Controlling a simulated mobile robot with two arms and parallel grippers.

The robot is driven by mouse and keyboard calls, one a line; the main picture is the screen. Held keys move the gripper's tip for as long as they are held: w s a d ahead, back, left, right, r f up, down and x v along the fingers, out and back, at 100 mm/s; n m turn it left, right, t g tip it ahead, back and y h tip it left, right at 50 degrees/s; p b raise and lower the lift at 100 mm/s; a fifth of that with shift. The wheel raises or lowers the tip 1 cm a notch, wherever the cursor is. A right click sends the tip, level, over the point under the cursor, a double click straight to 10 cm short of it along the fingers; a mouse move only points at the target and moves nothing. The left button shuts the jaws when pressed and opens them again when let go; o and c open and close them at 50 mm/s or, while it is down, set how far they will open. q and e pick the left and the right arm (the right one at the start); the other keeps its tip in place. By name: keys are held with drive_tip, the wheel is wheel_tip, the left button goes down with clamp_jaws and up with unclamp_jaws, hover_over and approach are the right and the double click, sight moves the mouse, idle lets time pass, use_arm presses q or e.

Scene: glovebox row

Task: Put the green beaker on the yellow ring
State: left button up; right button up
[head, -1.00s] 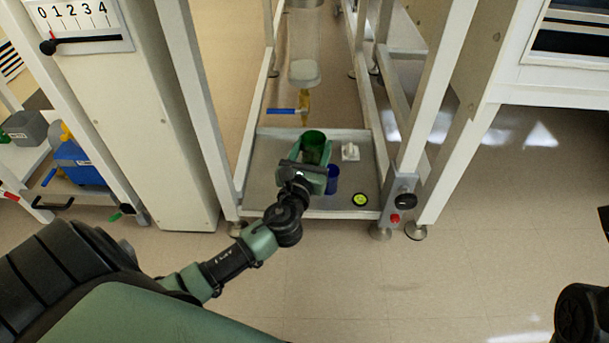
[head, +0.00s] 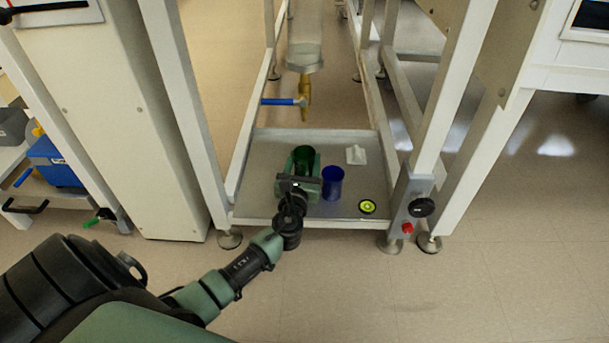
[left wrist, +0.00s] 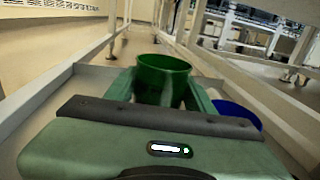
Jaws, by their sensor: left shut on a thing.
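The green beaker (head: 303,155) stands over the grey tray (head: 262,135) in the frame, and my left gripper (head: 301,168) is shut on it. In the left wrist view the green beaker (left wrist: 162,78) sits upright between the two fingers (left wrist: 165,95). I cannot tell whether its base touches the tray. My right gripper is not in view.
A blue beaker (head: 332,182) stands just right of my left gripper, between it and the ring. A small white block (head: 356,154) lies behind it. A valve with a blue handle (head: 283,101) hangs above the tray's back. Frame posts flank the tray.

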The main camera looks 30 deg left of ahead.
sight(304, 169)
use_arm(q)
wheel_tip(304, 169, down, 4)
drive_tip(key=b, duration=0.2)
drive_tip(key=shift+r+b, duration=0.15)
drive_tip(key=shift+b, duration=0.2)
drive_tip(key=shift+r, duration=0.2)
drive_tip(key=shift+f, duration=0.15)
drive_tip(key=o, duration=1)
drive_tip(key=shift+o, duration=0.2)
